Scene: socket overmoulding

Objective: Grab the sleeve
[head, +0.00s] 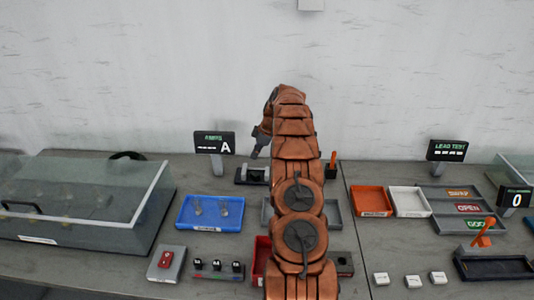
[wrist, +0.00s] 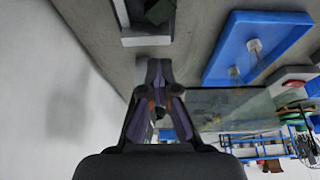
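No label marks the sleeve, and I cannot tell for sure which thing it is. Two small pale metallic pieces, one on the left (head: 197,208) and one on the right (head: 224,209), stand apart in a blue tray (head: 183,222). The blue tray also shows at the upper right of the wrist view (wrist: 216,72). My gripper (head: 256,152) hangs behind and to the right of the tray, above a dark fixture (head: 241,177). In the wrist view its fingers (wrist: 159,68) come together at the tips, and I see nothing held between them.
A clear-lidded case (head: 90,238) fills the left of the bench. A red-button box (head: 167,262) and a rack of black knobs (head: 215,273) stand in front of the tray. A sign marked A (head: 214,143) stands behind it. Orange (head: 371,200) and white bins (head: 408,201) are at right.

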